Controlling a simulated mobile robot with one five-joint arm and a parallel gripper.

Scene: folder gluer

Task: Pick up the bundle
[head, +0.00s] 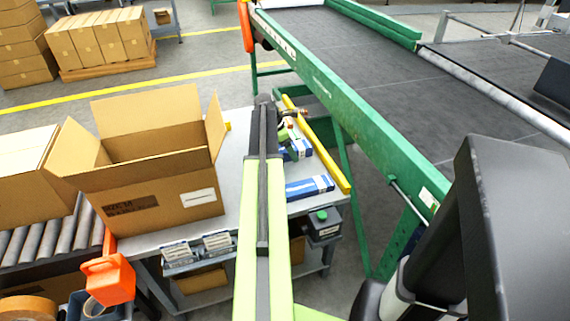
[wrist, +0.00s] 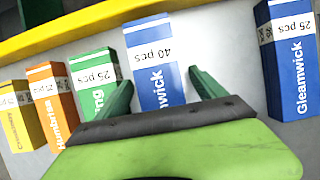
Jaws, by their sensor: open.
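A blue bundle marked Gleamwick 40 pcs (wrist: 155,62), with a white band, lies between the fingers of my gripper (wrist: 160,78) in the wrist view. My gripper is open, one finger on each side of it, and I cannot tell whether they touch it. A second blue bundle, marked Gleamwick 25 pcs (wrist: 292,65), lies apart to the right; it also shows in the head view (head: 310,187). A green bundle (wrist: 92,75), an orange bundle (wrist: 52,100) and a yellow bundle (wrist: 20,115) lie to the left. In the head view my arm hides part of the row.
A yellow rail (head: 318,145) edges the grey table (head: 226,188) beside the bundles. An open cardboard box (head: 150,190) stands left of my arm. A green-framed conveyor (head: 360,110) runs close on the right. A roller track (head: 40,240) is at far left.

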